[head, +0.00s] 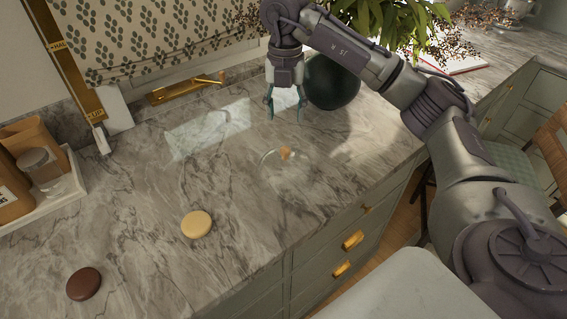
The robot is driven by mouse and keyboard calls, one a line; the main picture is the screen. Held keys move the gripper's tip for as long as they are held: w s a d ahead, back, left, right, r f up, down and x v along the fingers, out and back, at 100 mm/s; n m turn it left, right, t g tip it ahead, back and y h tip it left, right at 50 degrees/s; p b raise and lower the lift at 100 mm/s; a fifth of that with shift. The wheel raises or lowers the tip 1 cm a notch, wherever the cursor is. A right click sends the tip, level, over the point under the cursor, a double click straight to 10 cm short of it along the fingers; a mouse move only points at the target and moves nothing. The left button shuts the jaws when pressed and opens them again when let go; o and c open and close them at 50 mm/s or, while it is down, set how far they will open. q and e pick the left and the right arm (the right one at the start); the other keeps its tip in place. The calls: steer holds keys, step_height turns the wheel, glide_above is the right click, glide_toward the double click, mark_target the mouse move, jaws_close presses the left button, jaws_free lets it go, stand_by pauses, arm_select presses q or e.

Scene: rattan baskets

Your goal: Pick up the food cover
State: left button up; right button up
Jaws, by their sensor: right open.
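The food cover (286,154) looks like a clear glass dome with a small wooden knob on top. It stands on the marble counter (150,190), and its see-through outline is hard to make out. My right gripper (285,112) points down with its two fingers apart and nothing between them. In the picture it is just above the cover's knob, apart from it. How high it is over the counter is hard to tell. My left gripper is not in view.
A dark round vase (334,84) with leafy branches stands right behind my right gripper. A yellow disc (196,224) and a brown disc (83,284) lie at the front left. A white tray (62,197) with containers is at the left edge. The counter's middle left is clear.

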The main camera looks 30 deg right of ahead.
mark_target(285, 148)
step_height(285, 148, down, 6)
steer(key=shift+f+p, duration=0.25)
steer(key=shift+p, duration=0.35)
steer(key=f, duration=0.1)
steer(key=f+p, duration=0.2)
steer(key=f, duration=0.1)
steer(key=shift+s+a, duration=0.1)
steer(key=shift+s, duration=0.15)
steer(key=shift+f, duration=0.7)
jaws_close()
steer(key=shift+r, duration=0.1)
